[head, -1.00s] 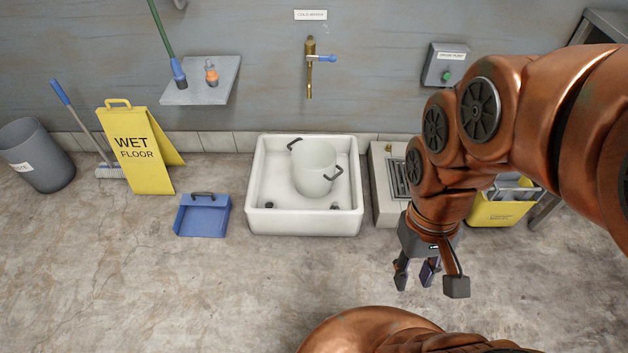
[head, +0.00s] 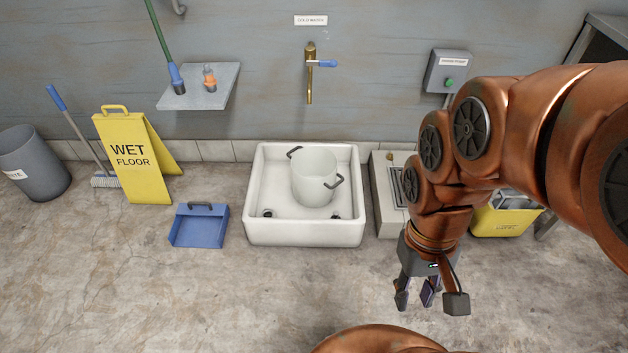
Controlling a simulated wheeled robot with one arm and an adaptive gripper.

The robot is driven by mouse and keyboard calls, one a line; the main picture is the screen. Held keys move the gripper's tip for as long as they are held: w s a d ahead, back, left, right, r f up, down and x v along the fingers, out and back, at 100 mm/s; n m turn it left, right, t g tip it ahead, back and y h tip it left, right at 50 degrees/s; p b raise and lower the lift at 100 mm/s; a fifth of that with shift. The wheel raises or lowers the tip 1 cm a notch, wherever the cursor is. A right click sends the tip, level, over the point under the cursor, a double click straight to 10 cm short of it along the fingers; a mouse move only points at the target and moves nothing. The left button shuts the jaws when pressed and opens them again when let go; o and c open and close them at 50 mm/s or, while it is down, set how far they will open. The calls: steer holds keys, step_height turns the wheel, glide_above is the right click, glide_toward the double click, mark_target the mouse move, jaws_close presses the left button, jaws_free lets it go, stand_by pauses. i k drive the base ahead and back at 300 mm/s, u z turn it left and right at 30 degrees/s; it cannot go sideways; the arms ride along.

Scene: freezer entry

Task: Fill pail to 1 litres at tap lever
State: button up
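A white pail (head: 314,180) with two dark handles stands upright in the white sink basin (head: 304,233). I cannot see any water in it. A brass tap (head: 310,75) is on the wall above the pail, under a sign that seems to read cold water. Its blue lever (head: 327,63) points to the right. No stream shows below the spout. My gripper (head: 418,302) hangs to the right of and in front of the basin, pointing down, with its fingers apart and nothing between them. It is well away from the pail and the lever.
A blue dustpan (head: 199,227) and a yellow wet floor sign (head: 137,160) stand left of the basin. A shelf (head: 199,92) holds small items above. A grated drain unit (head: 387,217) and yellow bucket (head: 503,222) are at right. A grey box (head: 446,71) with a green button is on the wall.

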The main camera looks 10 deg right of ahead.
mark_target(332, 63)
steer(key=u, duration=0.05)
steer(key=k, duration=0.6)
steer(key=u, duration=0.55)
steer(key=i, duration=1.45)
steer(key=z, duration=0.1)
